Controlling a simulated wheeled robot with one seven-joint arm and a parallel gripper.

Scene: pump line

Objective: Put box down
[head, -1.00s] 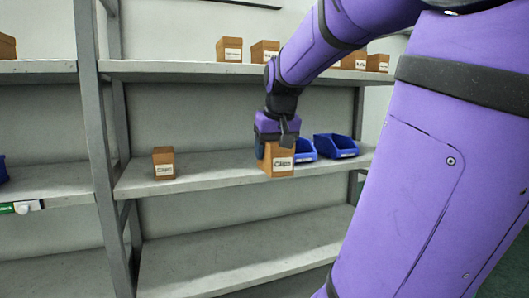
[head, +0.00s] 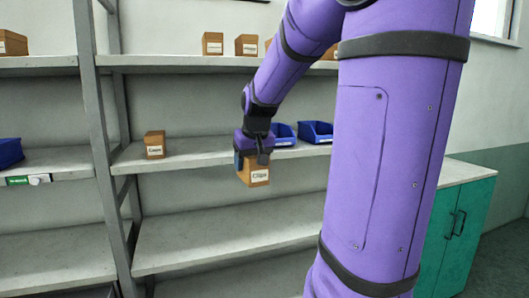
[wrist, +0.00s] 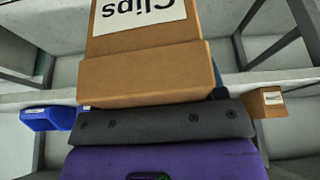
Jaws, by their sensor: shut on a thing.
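A brown box labelled "Clips" (head: 254,171) is held in my gripper (head: 254,150) in the head view. The box hangs in front of the middle shelf, around the height of its front edge, and looks slightly tilted. In the wrist view the Clips box (wrist: 150,75) fills the upper middle, its label upside down. My gripper (wrist: 160,122) is shut on it; the far finger is mostly hidden behind the box.
Another brown labelled box (head: 155,145) stands on the middle shelf (head: 195,153). Blue bins (head: 316,132) sit further right. Several boxes (head: 213,44) stand on the upper shelf. The lower shelf (head: 215,235) is clear. A teal cabinet (head: 468,220) stands at right.

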